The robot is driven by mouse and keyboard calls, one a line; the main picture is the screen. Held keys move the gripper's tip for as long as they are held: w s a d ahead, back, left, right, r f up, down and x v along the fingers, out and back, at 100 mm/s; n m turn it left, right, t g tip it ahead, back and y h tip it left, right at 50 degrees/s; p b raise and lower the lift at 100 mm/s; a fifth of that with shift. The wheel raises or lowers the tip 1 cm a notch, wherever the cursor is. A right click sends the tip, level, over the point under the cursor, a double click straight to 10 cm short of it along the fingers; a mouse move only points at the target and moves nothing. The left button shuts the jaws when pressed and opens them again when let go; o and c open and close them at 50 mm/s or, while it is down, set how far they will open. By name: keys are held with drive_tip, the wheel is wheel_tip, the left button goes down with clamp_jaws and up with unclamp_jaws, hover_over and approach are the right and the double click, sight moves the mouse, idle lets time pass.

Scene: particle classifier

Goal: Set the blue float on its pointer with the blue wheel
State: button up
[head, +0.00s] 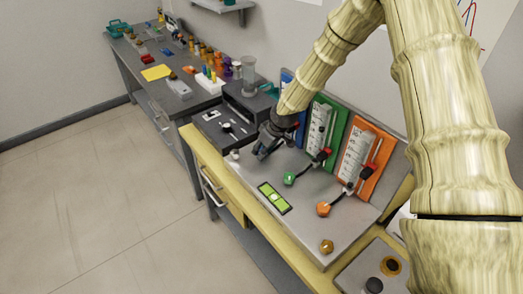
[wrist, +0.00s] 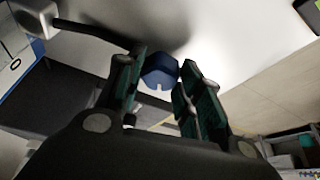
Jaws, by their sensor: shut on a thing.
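My gripper (head: 264,150) is at the blue station, at the left end of the sloped panel. In the wrist view my gripper (wrist: 160,85) has its two fingers around the blue wheel (wrist: 160,70), shut on it. The blue wheel is hidden behind my gripper in the head view. The blue board (head: 286,80) is mostly covered by my arm, with only a strip of it showing. The blue float and its pointer cannot be made out.
A green board (head: 334,118) with a green wheel (head: 289,178) and an orange board (head: 376,150) with an orange wheel (head: 323,208) stand to the right. A green level (head: 274,197) lies on the panel in front. A dark box (head: 222,128) stands close on the left.

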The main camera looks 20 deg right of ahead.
drive_tip(key=shift+w+a+r+n, duration=0.1)
drive_tip(key=shift+w+a+n, duration=0.05)
drive_tip(key=shift+n, duration=0.65)
idle(0.8)
drive_tip(key=o, duration=1)
drive_tip(key=shift+a, duration=0.1)
drive_tip(key=shift+o, duration=0.2)
drive_tip(key=shift+d, duration=0.2)
drive_tip(key=shift+d+r, duration=0.15)
drive_tip(key=shift+r, duration=0.4)
drive_tip(key=v, duration=1)
drive_tip(key=shift+d+r, duration=0.25)
drive_tip(key=shift+r, duration=0.05)
